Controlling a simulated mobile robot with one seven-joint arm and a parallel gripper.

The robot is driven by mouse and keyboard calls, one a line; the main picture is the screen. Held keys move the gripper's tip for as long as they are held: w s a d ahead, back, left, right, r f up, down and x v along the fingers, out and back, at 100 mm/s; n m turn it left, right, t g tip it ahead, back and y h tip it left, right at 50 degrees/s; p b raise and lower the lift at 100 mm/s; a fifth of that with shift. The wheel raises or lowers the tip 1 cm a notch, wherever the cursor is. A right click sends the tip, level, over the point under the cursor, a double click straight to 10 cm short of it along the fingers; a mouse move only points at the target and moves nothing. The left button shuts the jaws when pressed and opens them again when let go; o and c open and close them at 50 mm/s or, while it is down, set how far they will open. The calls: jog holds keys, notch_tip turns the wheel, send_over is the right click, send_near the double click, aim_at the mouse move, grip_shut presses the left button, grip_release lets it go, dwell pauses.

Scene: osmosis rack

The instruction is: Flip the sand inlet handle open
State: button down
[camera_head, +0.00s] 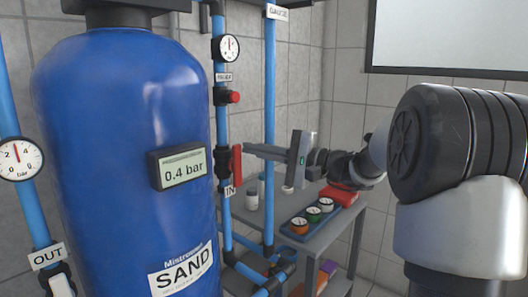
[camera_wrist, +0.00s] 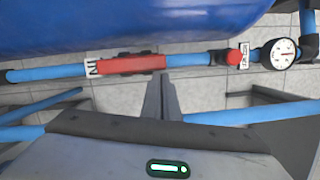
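The sand inlet handle (camera_head: 237,162) is a red lever on the blue vertical pipe just right of the SAND tank, above the IN label (camera_head: 230,191). It lies lengthwise along the pipe. In the wrist view the red handle (camera_wrist: 132,64) runs along the pipe beside the IN label (camera_wrist: 92,69). My gripper (camera_head: 248,150) comes from the right, its fingertips close to the upper part of the handle. In the wrist view my fingers (camera_wrist: 162,82) are together, with nothing visible between them, their tips by the handle's right end. Whether they touch it I cannot tell.
The blue tank (camera_head: 120,110) fills the left, with a 0.4 bar display (camera_head: 183,167). A red knob (camera_head: 233,97) and a gauge (camera_head: 229,48) sit higher on the inlet pipe. Another pipe (camera_head: 269,120) stands behind. A grey table (camera_head: 335,222) holds a tray and bottle below my arm.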

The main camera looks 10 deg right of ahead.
jog(key=r+p+v, duration=0.1)
jog(key=p+v, duration=0.1)
jog(key=v, duration=1.5)
jog(key=shift+s+f, duration=0.15)
jog(key=shift+f, duration=0.35)
jog(key=shift+d, duration=0.1)
